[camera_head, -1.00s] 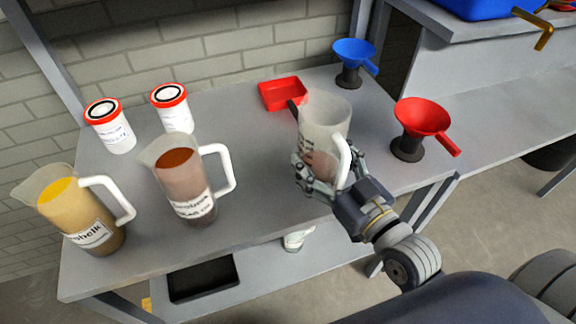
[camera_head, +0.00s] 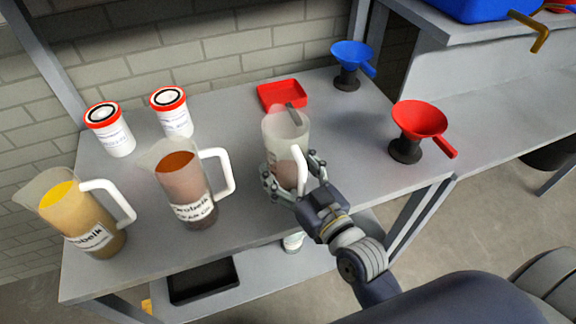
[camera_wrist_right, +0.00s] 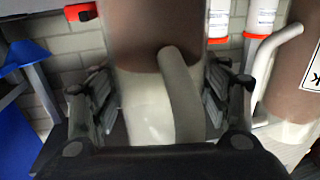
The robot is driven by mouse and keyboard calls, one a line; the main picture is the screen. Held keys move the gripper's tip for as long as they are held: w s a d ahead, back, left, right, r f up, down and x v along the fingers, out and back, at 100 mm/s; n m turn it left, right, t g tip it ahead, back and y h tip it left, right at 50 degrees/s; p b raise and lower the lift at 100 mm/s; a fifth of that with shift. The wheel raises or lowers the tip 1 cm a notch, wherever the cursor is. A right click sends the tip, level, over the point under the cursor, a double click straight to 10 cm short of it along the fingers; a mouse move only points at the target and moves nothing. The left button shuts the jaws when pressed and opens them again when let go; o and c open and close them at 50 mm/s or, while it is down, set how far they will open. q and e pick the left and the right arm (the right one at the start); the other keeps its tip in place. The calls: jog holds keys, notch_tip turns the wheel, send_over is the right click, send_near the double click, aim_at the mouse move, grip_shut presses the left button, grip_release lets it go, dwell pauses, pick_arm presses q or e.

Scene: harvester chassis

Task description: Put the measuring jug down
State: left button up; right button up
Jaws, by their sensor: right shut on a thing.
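The measuring jug (camera_head: 285,132) is translucent, with a white handle and some brownish content low in it. In the head view it is upright, over the right-middle part of the grey table; I cannot tell whether its base touches the top. My right gripper (camera_head: 290,190) is shut around its lower body, on the handle side. In the right wrist view the jug (camera_wrist_right: 150,105) fills the middle, between the fingers of the right gripper (camera_wrist_right: 160,100), its handle toward the camera. My left gripper is not in view.
A jug with red-brown liquid (camera_head: 186,190) stands left of the held jug, and a jug with yellow liquid (camera_head: 75,215) farther left. Behind are two red-lidded tubs (camera_head: 109,130) and a red tray (camera_head: 281,97). Red (camera_head: 418,120) and blue (camera_head: 351,52) funnels stand at right.

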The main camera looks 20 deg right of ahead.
jog(key=o, duration=1.2)
jog(key=shift+f, duration=0.1)
jog(key=shift+o, duration=1.3)
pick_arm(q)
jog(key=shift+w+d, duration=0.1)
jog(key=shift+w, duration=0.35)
pick_arm(e)
jog(key=shift+r, duration=0.2)
jog(key=shift+s+f, duration=0.15)
jog(key=shift+s, duration=0.2)
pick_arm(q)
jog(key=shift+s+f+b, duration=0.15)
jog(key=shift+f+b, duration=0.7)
pick_arm(e)
jog(key=v, duration=1.1)
jog(key=shift+s+d, duration=0.1)
jog(key=shift+s, duration=0.05)
